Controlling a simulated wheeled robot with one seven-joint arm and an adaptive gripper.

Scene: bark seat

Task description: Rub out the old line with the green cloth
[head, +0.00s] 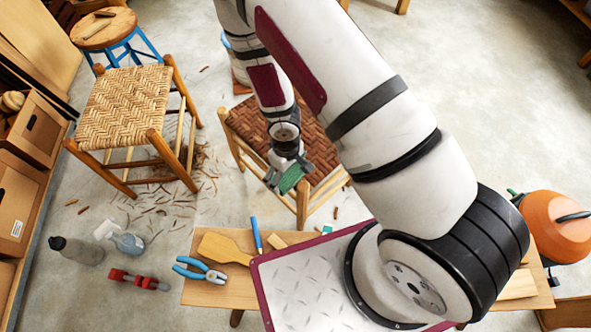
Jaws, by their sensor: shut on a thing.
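My gripper (286,178) is near the middle of the head view, at the end of my arm. It is shut on the green cloth (293,179). The cloth shows as a small green patch between the fingers, over the front corner of a chair with a reddish-brown woven seat (318,150). I cannot tell whether the cloth touches the chair. My arm hides much of this chair. I cannot make out the old line.
A chair with a pale woven seat (125,103) stands at left, near a blue-legged stool (104,27). A low bench (205,292) in front bears pliers (200,270) and a wooden paddle (224,248). A spray bottle (126,241) and a red clamp (139,280) lie left. An orange vacuum (556,226) stands right.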

